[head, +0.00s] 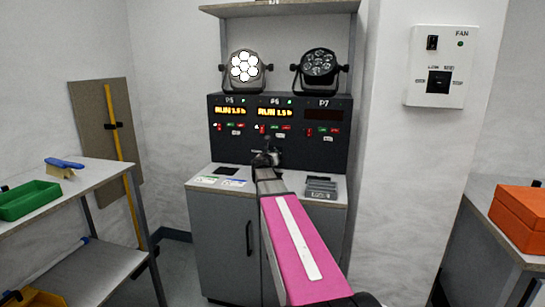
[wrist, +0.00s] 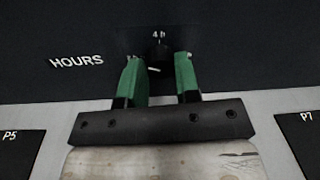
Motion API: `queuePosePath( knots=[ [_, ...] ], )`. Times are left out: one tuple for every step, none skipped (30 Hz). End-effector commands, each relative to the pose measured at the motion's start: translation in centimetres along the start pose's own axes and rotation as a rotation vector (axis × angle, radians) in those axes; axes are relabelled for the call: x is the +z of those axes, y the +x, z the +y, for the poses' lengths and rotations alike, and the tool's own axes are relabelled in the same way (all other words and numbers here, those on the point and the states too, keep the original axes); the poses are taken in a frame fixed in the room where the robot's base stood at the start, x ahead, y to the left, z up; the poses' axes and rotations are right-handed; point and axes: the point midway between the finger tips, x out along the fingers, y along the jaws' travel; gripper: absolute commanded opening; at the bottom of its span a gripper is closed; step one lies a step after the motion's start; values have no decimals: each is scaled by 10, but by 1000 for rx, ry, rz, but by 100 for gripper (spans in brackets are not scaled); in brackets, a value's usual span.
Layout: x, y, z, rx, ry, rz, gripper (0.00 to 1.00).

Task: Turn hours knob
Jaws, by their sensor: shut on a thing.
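The hours knob (wrist: 158,53) is a small dark knob on the black panel (wrist: 40,35), with the white word HOURS printed to its left. A small white marking sits just above it, and a pale mark shows at its lower edge. My gripper (wrist: 158,60) has its green fingers on either side of the knob and is shut on it. In the head view my gripper (head: 266,157) is at the lower middle of the black control panel (head: 225,152), and my arm hides the knob.
The P5 display (head: 229,112) and P6 display (head: 275,112) glow amber; the P7 display (head: 323,115) is dark. Above them, the left lamp (head: 244,67) is lit and the right lamp (head: 319,64) is dark. A grey device (head: 321,188) lies on the counter at right.

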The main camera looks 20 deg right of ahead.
Motion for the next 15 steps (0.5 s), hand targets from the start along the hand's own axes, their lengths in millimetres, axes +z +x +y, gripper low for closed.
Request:
queuePosePath(
  knots=[
    [1,0,0,2,45,2,6],
    [1,0,0,3,73,3,6],
    [1,0,0,4,111,5,6],
    [1,0,0,5,140,7,6],
    [1,0,0,6,169,9,6],
    [1,0,-1,8,207,11,6],
    [1,0,-1,9,235,12,6],
    [1,0,-1,10,264,14,6],
    [1,0,-1,11,301,16,6],
    [1,0,-1,13,330,18,6],
    [1,0,-1,14,358,19,6],
    [1,0,-1,16,396,22,6],
    [1,0,-1,17,424,23,6],
    [1,0,-1,18,453,25,6],
    [1,0,-1,20,490,27,6]
  ],
)
